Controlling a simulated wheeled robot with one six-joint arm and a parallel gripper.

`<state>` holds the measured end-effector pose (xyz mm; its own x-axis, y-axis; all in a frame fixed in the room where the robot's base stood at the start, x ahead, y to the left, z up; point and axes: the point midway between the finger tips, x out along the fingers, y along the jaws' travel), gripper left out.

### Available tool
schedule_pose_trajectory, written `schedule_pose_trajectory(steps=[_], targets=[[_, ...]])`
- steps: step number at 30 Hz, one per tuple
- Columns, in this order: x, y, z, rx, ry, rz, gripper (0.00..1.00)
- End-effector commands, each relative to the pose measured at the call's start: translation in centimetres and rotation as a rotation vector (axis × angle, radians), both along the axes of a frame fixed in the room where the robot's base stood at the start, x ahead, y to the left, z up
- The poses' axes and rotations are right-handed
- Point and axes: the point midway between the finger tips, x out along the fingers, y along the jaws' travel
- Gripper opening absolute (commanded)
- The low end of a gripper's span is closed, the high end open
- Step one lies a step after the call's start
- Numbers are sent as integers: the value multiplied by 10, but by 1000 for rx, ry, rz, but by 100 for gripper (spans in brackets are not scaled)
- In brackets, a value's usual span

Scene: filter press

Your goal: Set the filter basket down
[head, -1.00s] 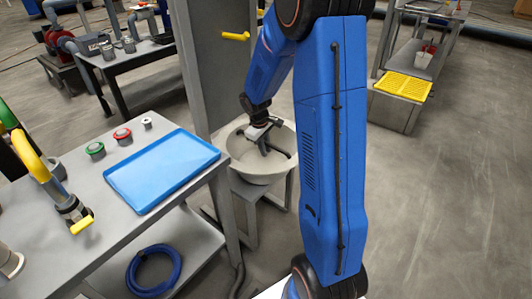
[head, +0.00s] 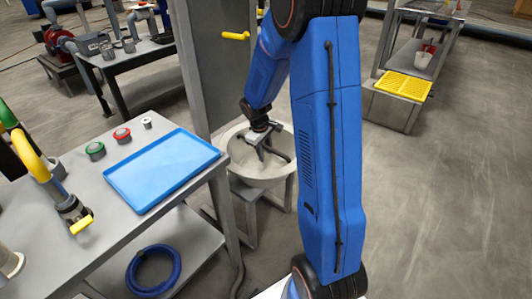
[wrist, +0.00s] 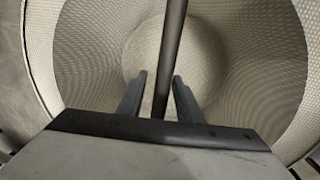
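The filter basket (head: 228,150) is a pale round mesh bowl with a dark handle bar across it. In the head view it sits at a low metal stand behind the tray table; I cannot tell how it rests there. In the wrist view its mesh wall (wrist: 255,70) fills most of the picture, and the black handle bar (wrist: 170,45) runs down the middle. My gripper (wrist: 159,82) points down into the basket, with its two fingers apart on either side of the bar. Gaps show between fingers and bar. The bar's far side is hidden.
A grey cabinet (head: 205,60) rises close behind the basket. A yellow grate (head: 403,83) is at the right. Open floor lies right.

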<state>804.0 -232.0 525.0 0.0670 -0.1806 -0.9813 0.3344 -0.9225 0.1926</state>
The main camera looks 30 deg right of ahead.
Motion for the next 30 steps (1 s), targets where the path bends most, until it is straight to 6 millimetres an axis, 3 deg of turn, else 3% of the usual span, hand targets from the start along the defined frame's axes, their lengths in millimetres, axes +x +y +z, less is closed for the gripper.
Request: schedule_pose_trajectory(steps=[5, 18, 30], targets=[[0, 2, 17, -2, -4, 1, 32], [-6, 17, 96, -1, -3, 1, 32], [-16, 28, 130, 4, -16, -10, 32]])
